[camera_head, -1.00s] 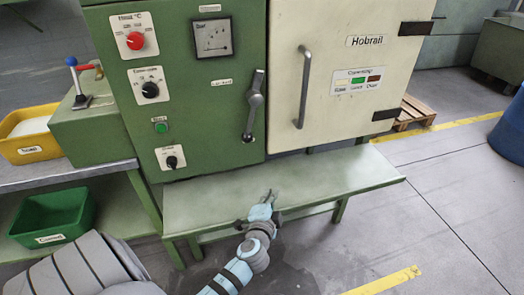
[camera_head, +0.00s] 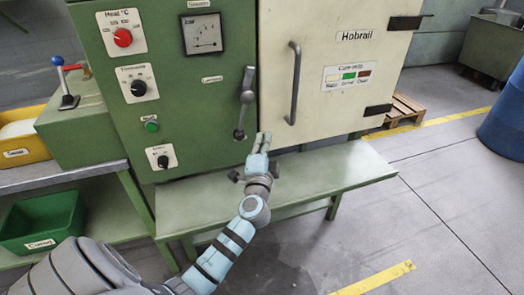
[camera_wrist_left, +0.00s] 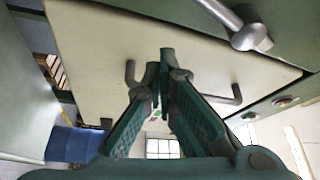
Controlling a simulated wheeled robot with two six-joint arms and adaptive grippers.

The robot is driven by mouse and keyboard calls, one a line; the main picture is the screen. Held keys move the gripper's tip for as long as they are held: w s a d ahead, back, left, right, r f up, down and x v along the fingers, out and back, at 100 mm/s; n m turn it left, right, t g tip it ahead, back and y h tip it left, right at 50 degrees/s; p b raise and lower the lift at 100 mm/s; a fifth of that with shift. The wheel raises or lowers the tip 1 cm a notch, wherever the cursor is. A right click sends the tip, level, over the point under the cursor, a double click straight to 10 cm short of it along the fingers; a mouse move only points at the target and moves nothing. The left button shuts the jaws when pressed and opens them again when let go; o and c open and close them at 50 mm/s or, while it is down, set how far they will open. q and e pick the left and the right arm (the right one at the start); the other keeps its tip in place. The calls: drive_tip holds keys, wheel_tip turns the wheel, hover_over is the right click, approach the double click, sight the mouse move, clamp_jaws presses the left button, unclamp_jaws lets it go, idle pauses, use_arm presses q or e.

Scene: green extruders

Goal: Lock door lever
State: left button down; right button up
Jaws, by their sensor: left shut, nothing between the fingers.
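The door lever (camera_head: 245,100) is a grey metal handle on the green panel, just left of the cream door (camera_head: 325,75). It hangs roughly vertical, its knobbed lower end down. My left gripper (camera_head: 263,138) is shut and empty, just below and right of the lever's lower end and apart from it in the picture. In the left wrist view the closed fingertips (camera_wrist_left: 166,65) point toward the cream door (camera_wrist_left: 100,50), and the lever's rounded end (camera_wrist_left: 250,37) shows at the upper right. My right gripper is not in view.
A grey door handle (camera_head: 294,82) stands right of the lever. A green bench (camera_head: 340,165) runs below the cabinet. A red knob (camera_head: 123,38) and black knobs are on the panel. A green bin (camera_head: 40,225) sits at left. A blue barrel (camera_head: 505,120) stands far right.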

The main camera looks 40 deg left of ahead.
use_arm(q)
drive_tip(key=a, duration=0.4)
drive_tip(key=shift+w+a+f, duration=0.15)
drive_tip(key=shift+a+f, duration=0.05)
drive_tip(key=shift+f, duration=0.2)
